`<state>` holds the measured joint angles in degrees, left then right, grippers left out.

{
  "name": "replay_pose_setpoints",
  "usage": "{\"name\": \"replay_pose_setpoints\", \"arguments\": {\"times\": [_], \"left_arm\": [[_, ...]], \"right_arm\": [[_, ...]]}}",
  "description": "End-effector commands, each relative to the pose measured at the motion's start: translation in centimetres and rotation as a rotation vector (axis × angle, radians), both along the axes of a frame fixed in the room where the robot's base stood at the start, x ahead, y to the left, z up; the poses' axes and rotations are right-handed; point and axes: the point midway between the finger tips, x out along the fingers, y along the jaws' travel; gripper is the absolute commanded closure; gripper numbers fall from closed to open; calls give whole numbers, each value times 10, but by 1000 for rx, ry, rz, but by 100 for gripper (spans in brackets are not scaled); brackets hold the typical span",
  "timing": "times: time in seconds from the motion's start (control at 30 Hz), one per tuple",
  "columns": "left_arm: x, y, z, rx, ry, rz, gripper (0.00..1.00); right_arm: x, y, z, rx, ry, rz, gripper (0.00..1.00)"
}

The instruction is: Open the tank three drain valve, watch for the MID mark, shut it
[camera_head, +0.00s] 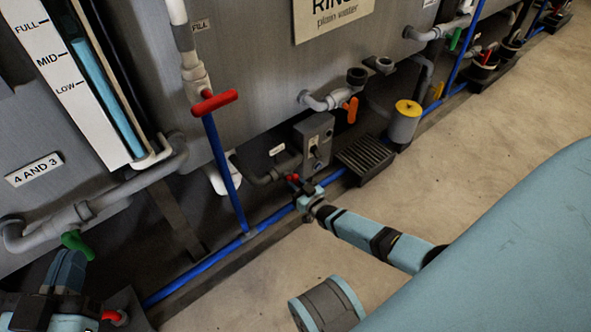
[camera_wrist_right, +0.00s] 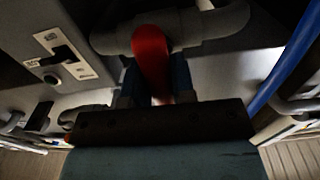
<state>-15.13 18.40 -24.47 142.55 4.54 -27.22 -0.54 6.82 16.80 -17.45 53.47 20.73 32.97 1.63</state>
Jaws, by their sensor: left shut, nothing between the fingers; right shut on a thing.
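A sight gauge (camera_head: 85,80) at upper left of the head view has FULL, MID and LOW marks. Its blue column (camera_head: 105,92) tops out at or slightly above MID. My right gripper (camera_head: 303,192) is low by the tank wall, shut on a red valve handle (camera_head: 292,178). In the right wrist view the red handle (camera_wrist_right: 151,62) stands between the fingers, under a grey pipe. My left gripper (camera_head: 70,265) is shut and empty, just below a green handle (camera_head: 76,243); I cannot tell whether they touch. No readable label names the tank three drain valve.
Another red handle (camera_head: 214,103) sits on a fill pipe, with an orange one (camera_head: 351,110) further right. A grey switch box (camera_head: 315,140) and a floor grate (camera_head: 365,160) are near my right gripper. A blue pipe (camera_head: 195,272) runs along the floor. The floor (camera_head: 450,140) at right is clear.

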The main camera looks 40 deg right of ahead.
Motion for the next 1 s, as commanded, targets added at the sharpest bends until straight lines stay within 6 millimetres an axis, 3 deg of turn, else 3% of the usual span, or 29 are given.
{"name": "replay_pose_setpoints", "arguments": {"times": [0.07,0.1,0.2,0.57,0.77,1.0], "left_arm": [[0,0,0,0,0,0,100],[0,0,0,-1,-1,0,100],[0,0,0,-1,-1,0,100],[0,0,4,-4,4,-2,100],[-3,-3,13,-42,59,-11,100],[-17,-11,5,-126,209,-12,100]], "right_arm": [[-1,1,-1,4,1,0,100],[-1,1,-1,4,1,0,72],[-1,0,-1,3,1,0,51],[-6,0,1,1,2,0,51],[-41,-3,3,1,4,-1,51],[-96,-7,3,2,4,-1,51]]}}
